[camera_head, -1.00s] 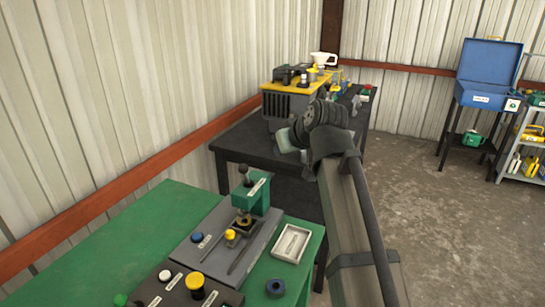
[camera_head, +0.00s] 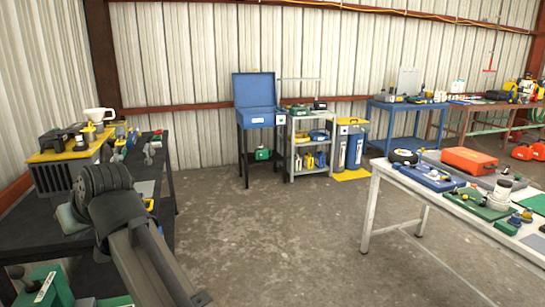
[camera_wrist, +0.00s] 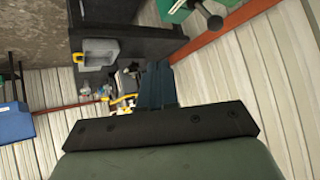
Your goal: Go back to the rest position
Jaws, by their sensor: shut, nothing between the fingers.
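My gripper (camera_wrist: 158,68) shows in the wrist view as dark fingers closed together, with nothing held between them. Around the fingertips, beyond them, I see the black table with grey and yellow items. In the head view my arm rises from the bottom left, its dark ribbed joint over the near part of the black table (camera_head: 30,232). The fingers cannot be made out clearly there. I cannot tell the exact gap between the gripper and the table.
A blue case (camera_head: 256,98) stands at the back beside a grey shelf (camera_head: 310,172). A white table (camera_head: 376,190) with tools is at right. The floor between is clear.

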